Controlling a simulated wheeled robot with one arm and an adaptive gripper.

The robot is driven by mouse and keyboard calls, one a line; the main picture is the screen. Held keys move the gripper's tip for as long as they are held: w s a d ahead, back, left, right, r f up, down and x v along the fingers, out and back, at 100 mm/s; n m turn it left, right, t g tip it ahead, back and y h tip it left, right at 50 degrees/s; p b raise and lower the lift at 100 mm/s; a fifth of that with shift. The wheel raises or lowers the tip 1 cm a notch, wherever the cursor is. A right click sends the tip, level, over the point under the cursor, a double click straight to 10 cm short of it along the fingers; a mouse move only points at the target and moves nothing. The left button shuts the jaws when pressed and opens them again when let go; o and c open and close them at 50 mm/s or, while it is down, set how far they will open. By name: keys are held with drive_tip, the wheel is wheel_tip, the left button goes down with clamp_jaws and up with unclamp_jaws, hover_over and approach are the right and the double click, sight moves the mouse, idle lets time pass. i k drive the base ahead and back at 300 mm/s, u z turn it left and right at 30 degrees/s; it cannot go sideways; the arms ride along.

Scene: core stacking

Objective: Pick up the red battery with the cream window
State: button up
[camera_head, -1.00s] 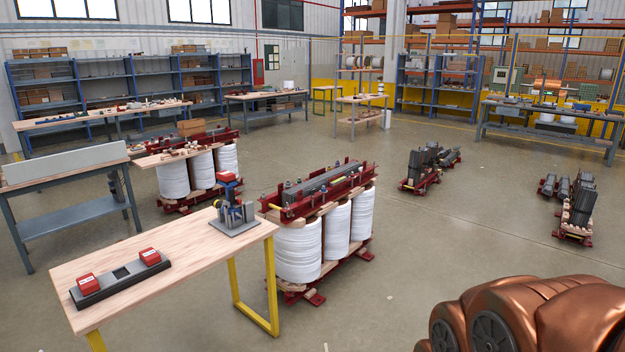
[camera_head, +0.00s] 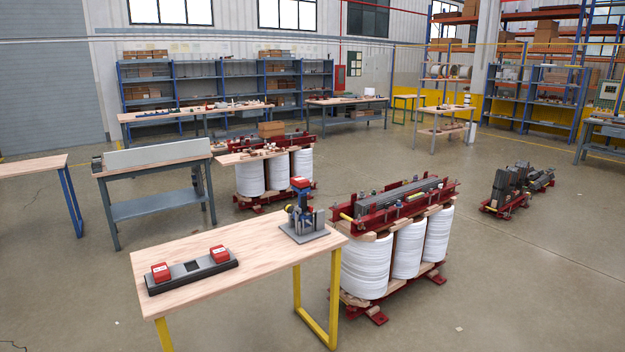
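Two red battery-like blocks sit in a dark tray (camera_head: 193,268) on the near wooden table (camera_head: 220,240). One block (camera_head: 160,272) is at the tray's left end, and the other (camera_head: 219,254) is at its right end. An empty dark slot lies between them. Both show a small pale mark; I cannot tell which has a cream window. A third red block (camera_head: 301,183) sits on top of a blue and grey stand at the table's far right corner. My gripper is not in view.
A transformer with white coils (camera_head: 406,248) stands close to the table's right side, and another (camera_head: 275,173) stands behind. A workbench (camera_head: 155,170) is behind to the left. Open floor (camera_head: 60,260) lies left of the table, and more lies at the right (camera_head: 530,290).

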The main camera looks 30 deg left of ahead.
sight(299, 182)
drive_tip(key=u, duration=0.1)
drive_tip(key=i, duration=1.95)
drive_tip(key=u, duration=0.8)
drive_tip(key=i, duration=1.15)
drive_tip(key=u, duration=1.75)
drive_tip(key=i, duration=0.8)
drive_tip(key=u, duration=0.7)
